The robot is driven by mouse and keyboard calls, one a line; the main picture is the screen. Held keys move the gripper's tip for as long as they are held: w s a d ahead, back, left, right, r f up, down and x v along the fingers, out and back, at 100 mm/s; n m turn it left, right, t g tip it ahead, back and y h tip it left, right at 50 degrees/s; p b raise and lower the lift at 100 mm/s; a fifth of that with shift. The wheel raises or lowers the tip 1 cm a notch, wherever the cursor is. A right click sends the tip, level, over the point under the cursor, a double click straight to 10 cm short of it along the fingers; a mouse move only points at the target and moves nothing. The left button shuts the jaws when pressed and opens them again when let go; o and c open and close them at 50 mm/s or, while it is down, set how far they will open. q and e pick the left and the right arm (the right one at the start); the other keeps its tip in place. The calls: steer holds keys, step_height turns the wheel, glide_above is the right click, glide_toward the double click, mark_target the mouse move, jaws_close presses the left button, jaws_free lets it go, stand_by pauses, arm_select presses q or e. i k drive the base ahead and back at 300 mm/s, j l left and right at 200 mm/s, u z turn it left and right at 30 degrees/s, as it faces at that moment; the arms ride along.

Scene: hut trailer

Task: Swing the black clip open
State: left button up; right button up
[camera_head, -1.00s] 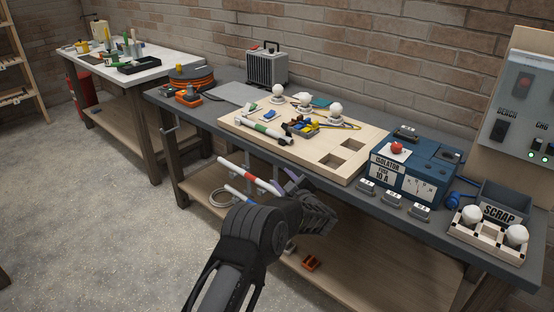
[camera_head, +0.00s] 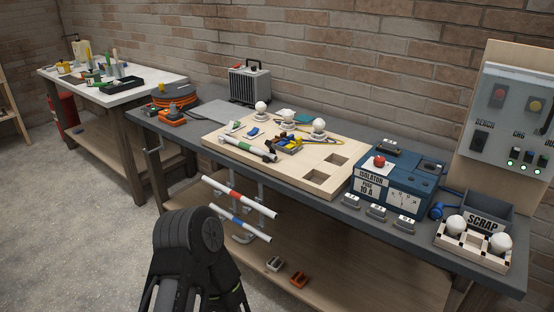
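On the pale wooden board (camera_head: 313,153) lies a white tube with a green band (camera_head: 238,146). Small black parts show at its right end (camera_head: 268,156); I cannot tell at this size whether one is the black clip or whether it is open. One of my dark arms rises from the bottom edge, left of centre, in front of the bench. Its gripper is not visible, and the other arm is out of the picture.
Two banded white rods (camera_head: 238,197) are below the bench front.

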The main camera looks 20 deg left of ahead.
mark_target(268, 143)
steer(key=i+j, duration=0.15)
steer(key=j, duration=0.3)
steer(key=i+j+z, duration=0.15)
steer(key=j, duration=0.25)
steer(key=i+j, duration=0.2)
steer(key=j, duration=0.25)
steer(key=i+j+z, duration=0.15)
steer(key=j, duration=0.3)
steer(key=i+j, duration=0.1)
steer(key=j, duration=0.35)
steer(key=i+j+z, duration=0.15)
steer(key=j, duration=0.3)
